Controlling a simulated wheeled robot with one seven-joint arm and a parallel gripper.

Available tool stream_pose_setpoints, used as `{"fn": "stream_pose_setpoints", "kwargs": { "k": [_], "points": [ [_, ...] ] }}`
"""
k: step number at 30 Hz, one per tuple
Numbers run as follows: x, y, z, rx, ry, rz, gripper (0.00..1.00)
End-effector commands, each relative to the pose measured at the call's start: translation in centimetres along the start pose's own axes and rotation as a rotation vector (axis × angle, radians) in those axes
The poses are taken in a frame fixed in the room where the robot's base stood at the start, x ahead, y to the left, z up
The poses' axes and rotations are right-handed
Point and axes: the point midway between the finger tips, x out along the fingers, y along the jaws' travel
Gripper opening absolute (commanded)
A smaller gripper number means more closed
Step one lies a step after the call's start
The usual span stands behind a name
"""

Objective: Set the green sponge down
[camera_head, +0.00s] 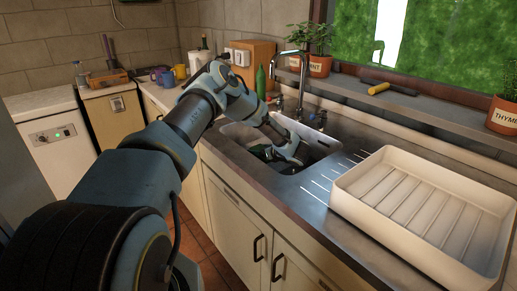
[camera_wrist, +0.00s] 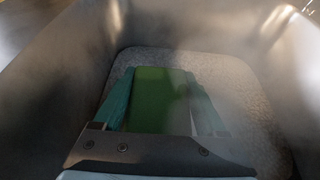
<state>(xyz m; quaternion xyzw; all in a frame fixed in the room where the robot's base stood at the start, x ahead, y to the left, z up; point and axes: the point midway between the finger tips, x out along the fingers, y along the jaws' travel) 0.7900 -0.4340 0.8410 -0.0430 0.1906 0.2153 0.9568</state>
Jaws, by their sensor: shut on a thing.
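The green sponge (camera_wrist: 156,98) shows in the middle of the wrist view, between the two teal fingers of my gripper (camera_wrist: 160,102). My gripper is shut on it. Sponge and gripper are inside the metal sink (camera_wrist: 60,75), over its pale speckled floor (camera_wrist: 245,100). I cannot tell whether the sponge touches that floor. In the head view my gripper (camera_head: 290,158) reaches down into the sink basin (camera_head: 318,153); the sponge is not clearly visible there.
A white ribbed dish tray (camera_head: 345,208) stands on the counter to the right of the sink. A tap (camera_head: 300,85) rises behind the basin. A green bottle (camera_head: 260,82) and several mugs (camera_head: 180,72) stand at the back left. Potted plants (camera_head: 319,66) line the sill.

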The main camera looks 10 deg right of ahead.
Motion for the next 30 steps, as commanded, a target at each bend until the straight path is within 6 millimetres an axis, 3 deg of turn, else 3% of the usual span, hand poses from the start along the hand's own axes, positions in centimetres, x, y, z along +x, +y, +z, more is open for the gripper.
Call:
{"fn": "stream_pose_setpoints", "kwargs": {
  "k": [26,27,30],
  "points": [
    [0.6,0.0,-1.4,0.0,-0.001,0.0,0.22],
    [0.6,0.0,-1.4,0.0,-0.001,0.0,0.77],
    [0.6,0.0,-1.4,0.0,-0.001,0.0,0.88]
  ]
}}
